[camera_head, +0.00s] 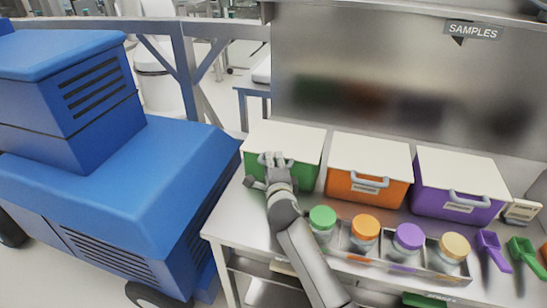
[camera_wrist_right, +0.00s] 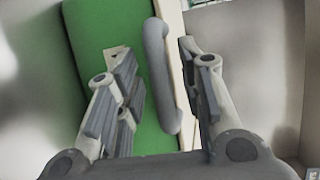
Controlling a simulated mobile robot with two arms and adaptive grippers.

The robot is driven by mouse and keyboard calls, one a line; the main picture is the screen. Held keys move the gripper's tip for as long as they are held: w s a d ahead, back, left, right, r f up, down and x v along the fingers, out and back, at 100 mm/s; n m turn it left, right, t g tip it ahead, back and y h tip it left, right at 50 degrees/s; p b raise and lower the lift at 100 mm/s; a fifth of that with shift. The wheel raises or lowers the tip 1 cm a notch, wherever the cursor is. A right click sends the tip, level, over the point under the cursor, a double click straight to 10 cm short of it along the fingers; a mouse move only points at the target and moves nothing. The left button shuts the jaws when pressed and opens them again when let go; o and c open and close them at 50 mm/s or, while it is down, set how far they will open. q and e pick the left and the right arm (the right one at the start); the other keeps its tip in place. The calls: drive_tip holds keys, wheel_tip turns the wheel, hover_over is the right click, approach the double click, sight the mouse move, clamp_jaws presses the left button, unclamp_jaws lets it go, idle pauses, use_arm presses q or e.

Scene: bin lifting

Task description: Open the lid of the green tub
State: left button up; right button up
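The green tub (camera_head: 307,176) stands at the left end of the metal bench, with its white lid (camera_head: 285,136) lying flat and closed on top. My right gripper (camera_head: 272,160) is at the tub's front, by the lid's front edge, and covers the handle in the head view. In the right wrist view the gripper (camera_wrist_right: 155,50) is open, with the grey handle (camera_wrist_right: 158,75) and the pale lid edge (camera_wrist_right: 188,100) between its spread fingers. I cannot tell whether a finger touches them. My left gripper is not in view.
Closed orange (camera_head: 366,190) and purple (camera_head: 455,203) tubs stand to the right. A rack of lidded jars (camera_head: 365,228) sits in front, close to my right arm. Purple and green scoops (camera_head: 493,250) lie farther right. A large blue machine (camera_head: 110,190) stands left of the bench.

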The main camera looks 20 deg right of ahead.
drive_tip(key=shift+w, duration=0.15)
drive_tip(key=shift+c, duration=1)
clamp_jaws()
